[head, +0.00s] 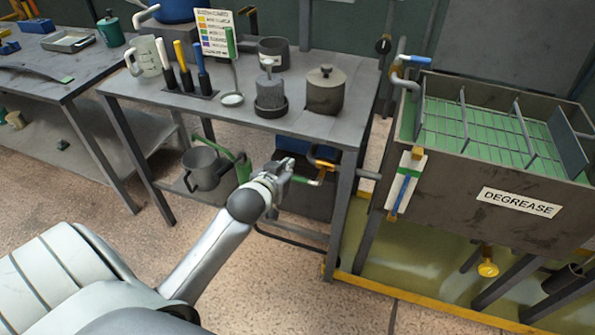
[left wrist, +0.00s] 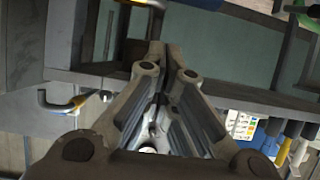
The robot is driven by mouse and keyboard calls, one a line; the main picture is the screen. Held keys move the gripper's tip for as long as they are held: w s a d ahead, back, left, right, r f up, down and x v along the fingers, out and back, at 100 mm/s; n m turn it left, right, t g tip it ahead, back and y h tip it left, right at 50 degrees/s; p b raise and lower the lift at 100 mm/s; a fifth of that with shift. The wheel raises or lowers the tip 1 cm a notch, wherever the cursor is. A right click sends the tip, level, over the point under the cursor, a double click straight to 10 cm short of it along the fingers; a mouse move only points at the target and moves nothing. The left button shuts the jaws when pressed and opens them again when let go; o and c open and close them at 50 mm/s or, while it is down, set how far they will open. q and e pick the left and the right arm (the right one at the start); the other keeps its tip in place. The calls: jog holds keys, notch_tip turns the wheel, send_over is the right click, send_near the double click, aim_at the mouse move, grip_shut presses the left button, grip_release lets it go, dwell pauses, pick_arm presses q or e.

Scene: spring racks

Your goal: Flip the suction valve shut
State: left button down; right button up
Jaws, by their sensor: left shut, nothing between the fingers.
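My left gripper (head: 284,168) is shut and empty in front of the bench's right end, below its top. Just right of its fingertips is a small valve with a yellow-orange handle (head: 323,157), on piping under the bench edge. A pipe stub (head: 368,175) sticks out right of the bench leg. I cannot tell for sure that this is the suction valve, nor whether the fingers touch it. In the left wrist view the shut fingers (left wrist: 165,58) fill the middle, with nothing between them. My right gripper is not in view.
The bench (head: 240,118) holds a lidded pot (head: 325,90), a mug and colored-handled tools. A grey pitcher (head: 203,166) sits below. The DEGREASE tank (head: 460,190) stands at right, with a blue-handled tap (head: 414,60) and a yellow knob (head: 488,268) underneath.

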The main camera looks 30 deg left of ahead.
pick_arm(q)
send_over(297, 181)
jog(key=f, duration=0.4)
jog(key=shift+w+a+f+b, duration=0.1)
jog(key=shift+w+a+b, duration=0.05)
jog(key=shift+w+b, duration=0.25)
jog(key=f, duration=0.2)
jog(key=shift+s+f, duration=0.25)
jog(key=shift+f, duration=0.05)
jog(key=shift+s+f, duration=0.15)
jog(key=shift+f, duration=0.5)
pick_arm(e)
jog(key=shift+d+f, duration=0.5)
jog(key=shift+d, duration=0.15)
pick_arm(q)
jog(key=shift+s+f+h, duration=0.1)
jog(key=shift+f+h, duration=0.15)
jog(key=shift+h, duration=0.15)
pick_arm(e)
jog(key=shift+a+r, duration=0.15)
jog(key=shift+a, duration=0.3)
